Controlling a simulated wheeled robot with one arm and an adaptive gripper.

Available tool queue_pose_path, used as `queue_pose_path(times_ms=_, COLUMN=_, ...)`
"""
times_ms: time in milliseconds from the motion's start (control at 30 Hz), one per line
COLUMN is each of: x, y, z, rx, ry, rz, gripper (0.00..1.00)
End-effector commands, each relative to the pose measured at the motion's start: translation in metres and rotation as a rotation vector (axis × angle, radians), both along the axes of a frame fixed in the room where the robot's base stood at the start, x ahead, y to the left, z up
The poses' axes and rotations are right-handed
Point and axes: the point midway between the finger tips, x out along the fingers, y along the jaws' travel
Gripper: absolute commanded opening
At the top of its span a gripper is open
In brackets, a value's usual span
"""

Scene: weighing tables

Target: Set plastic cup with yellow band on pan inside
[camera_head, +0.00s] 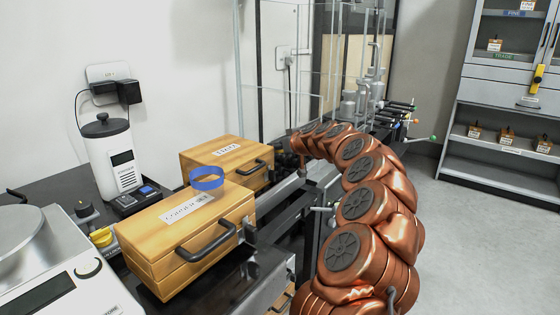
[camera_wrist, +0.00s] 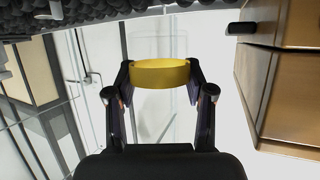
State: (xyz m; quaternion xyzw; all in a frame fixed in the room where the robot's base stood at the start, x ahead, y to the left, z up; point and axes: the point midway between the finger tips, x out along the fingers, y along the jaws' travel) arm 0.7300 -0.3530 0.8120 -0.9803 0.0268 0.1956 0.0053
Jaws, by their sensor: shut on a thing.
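In the wrist view my gripper (camera_wrist: 160,76) is shut on the plastic cup with the yellow band (camera_wrist: 160,75). The yellow band shows clearly between the two fingertips; the cup's clear wall is hard to make out. In the head view my copper arm bends over toward the glass enclosure (camera_head: 322,70) at the back. The gripper and held cup cannot be made out there. The pan inside the enclosure cannot be made out either. A round metal pan (camera_head: 18,228) sits on an open white balance (camera_head: 65,295) at the left edge.
A white canister (camera_head: 112,160) stands at the left. Metal weights (camera_head: 362,98) stand near the glass. A grey shelf unit (camera_head: 500,165) is at the right.

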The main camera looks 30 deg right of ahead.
Motion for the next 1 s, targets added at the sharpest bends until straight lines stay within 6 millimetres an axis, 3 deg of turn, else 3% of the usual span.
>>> queue_pose_path(times_ms=167, x=0.000, y=0.000, z=-0.010, rx=0.000, ry=0.000, rz=0.000, gripper=0.30)
queue_pose_path(times_ms=433, x=0.000, y=0.000, z=-0.044, rx=0.001, ry=0.001, rz=0.001, gripper=0.30)
queue_pose_path(times_ms=900, x=0.000, y=0.000, z=-0.049, rx=0.000, ry=0.000, rz=-0.001, gripper=0.30)
queue_pose_path(times_ms=933, x=0.000, y=0.000, z=-0.048, rx=0.000, ry=0.000, rz=-0.001, gripper=0.56)
queue_pose_path(times_ms=1000, x=0.000, y=0.000, z=-0.048, rx=0.000, ry=0.000, rz=-0.001, gripper=0.63)
